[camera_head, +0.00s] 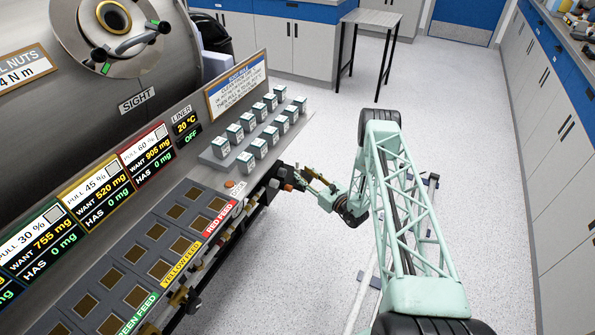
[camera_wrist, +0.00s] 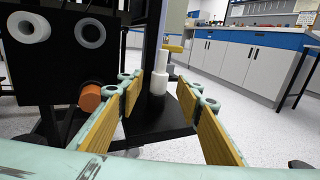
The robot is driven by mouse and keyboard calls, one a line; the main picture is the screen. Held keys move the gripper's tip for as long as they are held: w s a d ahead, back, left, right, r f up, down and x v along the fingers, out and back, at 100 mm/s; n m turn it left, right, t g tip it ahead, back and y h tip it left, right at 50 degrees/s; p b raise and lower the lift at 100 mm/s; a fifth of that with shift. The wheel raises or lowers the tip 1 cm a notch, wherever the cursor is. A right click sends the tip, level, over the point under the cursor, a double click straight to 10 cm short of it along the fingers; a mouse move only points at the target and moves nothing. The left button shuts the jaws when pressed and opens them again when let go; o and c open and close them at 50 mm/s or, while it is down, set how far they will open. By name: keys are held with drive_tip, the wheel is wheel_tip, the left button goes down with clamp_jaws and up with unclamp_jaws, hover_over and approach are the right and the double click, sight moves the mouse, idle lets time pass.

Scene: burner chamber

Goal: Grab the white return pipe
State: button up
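My gripper (camera_wrist: 163,97) is open in the wrist view, its two yellow-padded fingers spread with nothing between the pads. In the head view my gripper (camera_head: 316,180) is small, beside the front of the console. A white upright cylinder (camera_wrist: 159,76), narrower at the top, stands beyond the fingertips, in line with the gap. It appears to stand on a black base. I cannot tell which of these white parts is the return pipe. None is clear in the head view.
An orange round knob (camera_wrist: 90,97) sits on the black panel, close to the left finger. A dark post stands behind the fingertips. The console (camera_head: 215,205) with labelled feeds lies left of my arm. Open floor (camera_head: 320,270) lies to its right.

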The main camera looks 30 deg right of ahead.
sight(297, 162)
drive_tip(key=shift+b+x, duration=0.75)
drive_tip(key=shift+x, duration=1.75)
drive_tip(key=shift+r, duration=0.1)
drive_tip(key=shift+a, duration=0.1)
drive_tip(key=shift+c, duration=0.2)
drive_tip(key=c, duration=0.9)
drive_tip(key=shift+c, duration=0.2)
drive_tip(key=shift+r, duration=0.1)
drive_tip(key=shift+r+p, duration=0.35)
drive_tip(key=shift+r, duration=0.4)
wheel_tip(297, 162, up, 2)
drive_tip(key=shift+r+p, duration=0.1)
drive_tip(key=shift+p, duration=0.35)
drive_tip(key=s+a+r+p, duration=0.1)
drive_tip(key=s+p, duration=0.2)
drive_tip(key=s, duration=1.3)
drive_tip(key=shift+a, duration=0.3)
